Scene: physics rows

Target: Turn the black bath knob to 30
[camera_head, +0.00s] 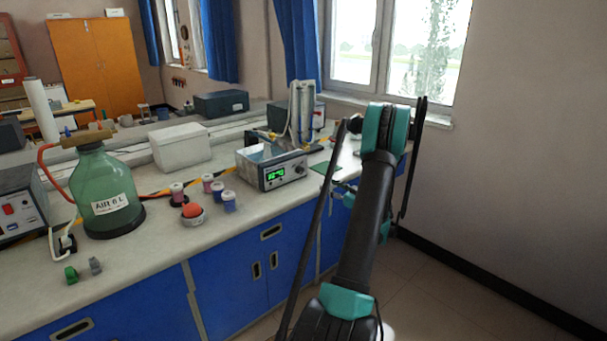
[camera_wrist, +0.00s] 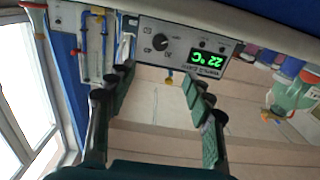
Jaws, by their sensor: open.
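The water bath (camera_head: 262,158) stands on the bench, its grey front panel facing the aisle. A green display (camera_head: 275,174) is lit on that panel, with the small black knob (camera_head: 299,170) to its right. In the wrist view, which is turned over, the black knob (camera_wrist: 160,41) sits on the panel (camera_wrist: 180,50) among printed marks. The display (camera_wrist: 209,60) there seems to read 22 °C. The knob's pointer is too small to read. My gripper (camera_wrist: 160,82) is open and empty, its fingers spread below the knob in the picture, apart from the panel.
A green bottle (camera_head: 101,190), several small jars (camera_head: 229,201) and a white box (camera_head: 181,146) stand left of the bath. Glass tubes (camera_head: 302,112) stand behind it. Blue cabinets (camera_head: 240,268) run below the bench edge; the floor (camera_head: 440,295) at right is clear.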

